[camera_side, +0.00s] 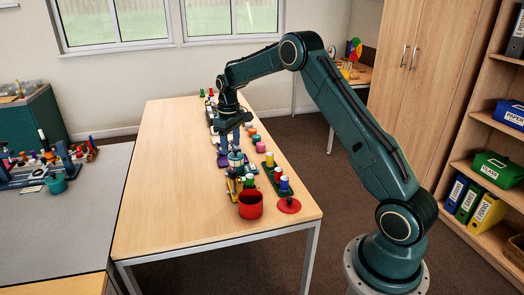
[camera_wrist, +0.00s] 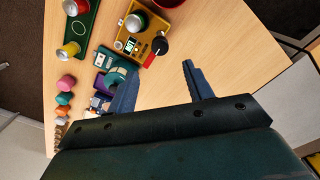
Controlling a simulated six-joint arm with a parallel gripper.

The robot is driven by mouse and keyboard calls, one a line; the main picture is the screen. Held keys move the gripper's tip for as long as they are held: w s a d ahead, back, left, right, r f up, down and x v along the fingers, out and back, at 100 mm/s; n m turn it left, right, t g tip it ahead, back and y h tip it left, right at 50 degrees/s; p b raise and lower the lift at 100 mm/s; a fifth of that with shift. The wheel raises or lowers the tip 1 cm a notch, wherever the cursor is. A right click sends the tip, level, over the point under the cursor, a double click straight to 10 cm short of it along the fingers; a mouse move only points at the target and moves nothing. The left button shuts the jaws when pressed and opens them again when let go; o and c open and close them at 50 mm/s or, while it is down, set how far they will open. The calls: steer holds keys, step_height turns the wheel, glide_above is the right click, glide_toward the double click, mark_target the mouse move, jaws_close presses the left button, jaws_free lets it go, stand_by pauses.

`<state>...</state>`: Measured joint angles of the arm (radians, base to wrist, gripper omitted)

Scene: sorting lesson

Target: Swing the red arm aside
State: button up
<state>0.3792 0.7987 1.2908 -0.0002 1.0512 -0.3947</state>
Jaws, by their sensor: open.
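My gripper (camera_side: 229,146) is open above the long wooden table, over the row of small devices. In the wrist view its two blue fingers (camera_wrist: 160,70) are spread apart with nothing between them. A yellow device (camera_wrist: 140,40) lies just beyond the fingertips; it carries a can with a silver top and a black knob (camera_wrist: 160,46). A small reddish piece (camera_wrist: 151,58) shows beside the knob. It may be the red arm, but it is too small to be sure. In the side view the yellow device (camera_side: 234,186) stands behind the red bowl, partly hidden.
A red bowl (camera_side: 250,207) stands near the table's front end. A green board (camera_side: 272,178) with coloured cans lies to its right, with a red disc (camera_side: 289,205) in front. A teal round device (camera_wrist: 116,79) is by the left finger. The table's left side is bare.

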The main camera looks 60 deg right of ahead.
steer(key=shift+r, duration=1.8)
steer(key=s+a+r+t, duration=0.3)
steer(key=s+a+r, duration=1.05)
steer(key=r, duration=0.25)
steer(key=s+a+f+t, duration=0.1)
steer(key=s+a, duration=0.2)
steer(key=s, duration=0.7)
steer(key=s+a+t, duration=0.1)
steer(key=s+a, duration=0.3)
steer(key=s, duration=0.7)
steer(key=shift+s+a+f+t, duration=0.3)
steer(key=shift+f, duration=0.05)
